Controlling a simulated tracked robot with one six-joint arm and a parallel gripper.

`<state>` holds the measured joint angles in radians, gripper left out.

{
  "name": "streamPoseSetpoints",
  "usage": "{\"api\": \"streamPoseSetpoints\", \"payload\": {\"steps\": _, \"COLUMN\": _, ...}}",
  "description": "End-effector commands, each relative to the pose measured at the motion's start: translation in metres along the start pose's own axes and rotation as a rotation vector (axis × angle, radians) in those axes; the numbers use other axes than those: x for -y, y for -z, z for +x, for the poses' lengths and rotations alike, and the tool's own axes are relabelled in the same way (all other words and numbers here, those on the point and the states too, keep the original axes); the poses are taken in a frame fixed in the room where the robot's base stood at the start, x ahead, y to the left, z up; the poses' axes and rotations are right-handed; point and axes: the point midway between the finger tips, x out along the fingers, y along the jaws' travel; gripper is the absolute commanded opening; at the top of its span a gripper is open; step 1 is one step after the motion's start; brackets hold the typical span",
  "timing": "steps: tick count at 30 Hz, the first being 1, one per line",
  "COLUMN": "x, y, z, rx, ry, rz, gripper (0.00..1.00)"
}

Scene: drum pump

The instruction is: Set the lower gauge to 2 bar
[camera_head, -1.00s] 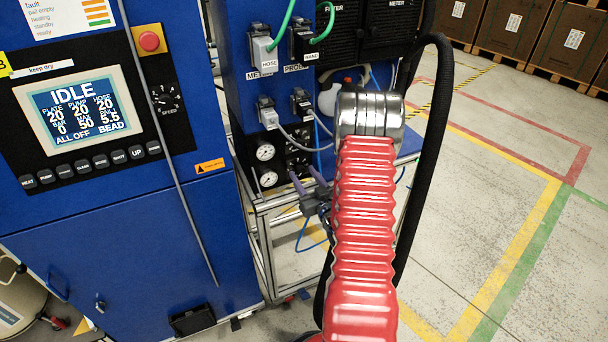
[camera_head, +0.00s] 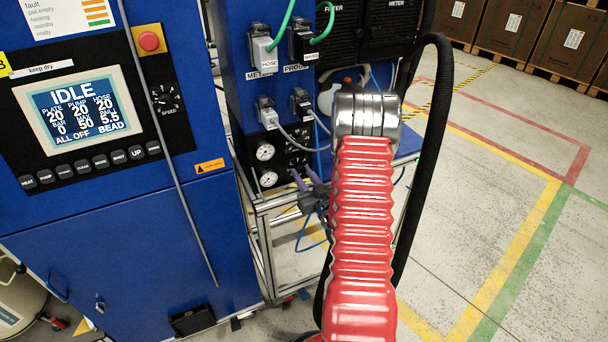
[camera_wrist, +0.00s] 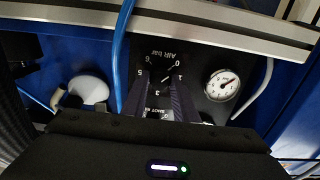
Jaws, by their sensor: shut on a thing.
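The lower gauge (camera_head: 268,178) is a round white dial on the dark panel, under a second gauge (camera_head: 265,152). In the wrist view, which is upside down to the panel, the lower gauge (camera_wrist: 222,85) shows its dark needle toward the picture's upper right; its figures are too small to read. Left of it there, a dark knob (camera_wrist: 160,88) sits inside a scale printed 0 to 6 and marked AIR bar. My gripper (camera_wrist: 162,82) has its two purple-grey fingers on either side of the knob, shut on it. In the head view, my gripper (camera_head: 302,176) is right of the lower gauge.
A blue hose (camera_wrist: 123,50) hangs close by the fingers in the wrist view. A metal frame rail (camera_wrist: 220,32) runs along the panel's edge. Plugs with cables (camera_head: 268,112) sit above the gauges. A thick black hose (camera_head: 425,150) loops right of my red arm.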

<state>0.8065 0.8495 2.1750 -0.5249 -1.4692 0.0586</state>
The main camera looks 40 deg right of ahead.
Motion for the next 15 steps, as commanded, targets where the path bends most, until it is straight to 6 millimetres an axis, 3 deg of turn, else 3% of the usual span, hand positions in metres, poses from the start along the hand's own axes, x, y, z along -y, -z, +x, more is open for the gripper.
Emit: {"api": "streamPoseSetpoints", "payload": {"steps": 15, "x": -0.0012, "y": 0.0002, "z": 0.0001, "rx": -0.001, "ry": -0.003, "rz": 0.102, "gripper": 0.04}}
